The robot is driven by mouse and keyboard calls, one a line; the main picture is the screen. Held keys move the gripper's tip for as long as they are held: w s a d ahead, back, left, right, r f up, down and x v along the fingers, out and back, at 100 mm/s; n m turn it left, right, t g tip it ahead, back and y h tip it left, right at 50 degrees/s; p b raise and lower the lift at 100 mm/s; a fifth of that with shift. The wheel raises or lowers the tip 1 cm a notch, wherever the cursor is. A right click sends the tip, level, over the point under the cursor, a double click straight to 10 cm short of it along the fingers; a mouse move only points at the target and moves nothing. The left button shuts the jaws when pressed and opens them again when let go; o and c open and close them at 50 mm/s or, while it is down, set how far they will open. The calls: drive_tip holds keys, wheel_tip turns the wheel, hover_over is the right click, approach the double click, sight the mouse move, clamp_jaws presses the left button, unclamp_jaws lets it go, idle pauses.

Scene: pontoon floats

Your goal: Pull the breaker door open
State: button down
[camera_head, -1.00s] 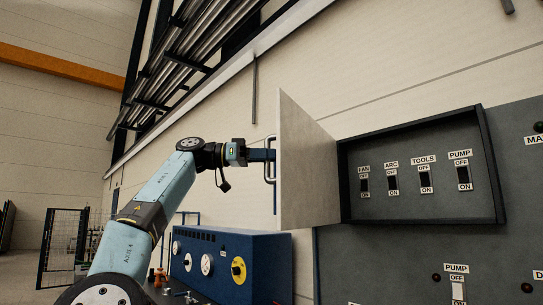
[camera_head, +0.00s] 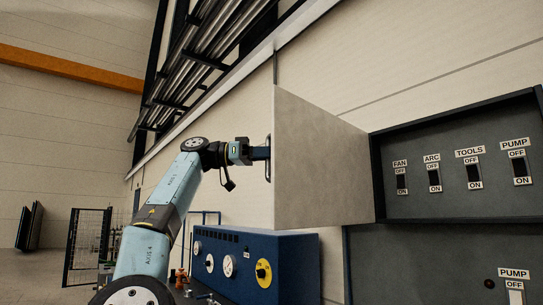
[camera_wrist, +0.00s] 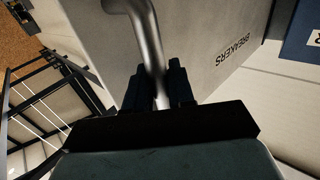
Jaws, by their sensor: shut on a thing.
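The breaker door (camera_head: 318,165) is a pale grey panel that stands swung well out from the dark breaker box (camera_head: 455,158), hinged at the box's left edge. My gripper (camera_head: 268,153) is at the door's free edge, shut on its metal bar handle. In the wrist view the handle (camera_wrist: 146,38) runs down between the two dark fingers (camera_wrist: 161,88). The door (camera_wrist: 195,45) fills the middle there, with the word BREAKERS upside down on it. Inside the box, switches labelled FAN, ARC, TOOLS and PUMP are exposed.
A blue cabinet (camera_head: 290,262) with round dials stands below the door. A dark panel (camera_head: 420,270) with another PUMP switch lies under the box. Pipes on a wall rack (camera_head: 205,65) run above my arm. A mesh fence (camera_head: 88,245) stands at the far left.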

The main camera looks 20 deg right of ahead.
drive_tip(key=shift+d+f, duration=0.1)
drive_tip(key=shift+d, duration=0.1)
drive_tip(key=c, duration=1.2)
unclamp_jaws()
drive_tip(key=shift+o, duration=0.5)
drive_tip(key=shift+a, duration=0.2)
drive_tip(key=shift+a, duration=0.2)
